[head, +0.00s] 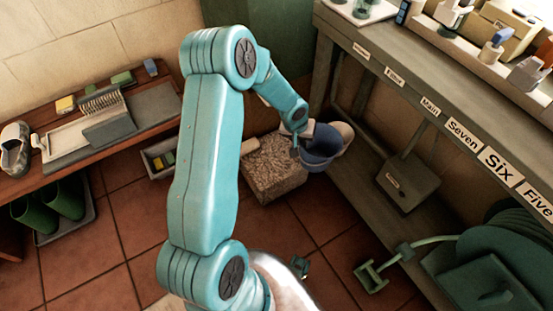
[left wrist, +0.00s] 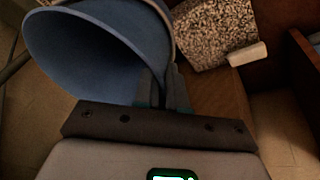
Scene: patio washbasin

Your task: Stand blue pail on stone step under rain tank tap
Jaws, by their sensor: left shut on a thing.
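The blue pail (head: 320,147) is in my left gripper (head: 301,142), which is shut on its rim or upper wall. In the left wrist view the pail (left wrist: 90,50) fills the upper left, its wide mouth toward the camera. The speckled stone step (head: 274,168) stands on the floor just left of the pail in the head view. It also shows in the left wrist view (left wrist: 213,32), apart from the pail. A dark green surface (head: 275,35) behind my arm may be the rain tank. I see no tap. My right gripper is not clearly seen.
A small pale block (head: 250,145) is at the step's edge. A beige rounded thing (head: 344,134) is behind the pail. A grey bench (head: 345,185) with a lower shelf runs along the right. A dark green hose reel (head: 500,255) is at lower right. Tiled floor (head: 130,240) is open at left.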

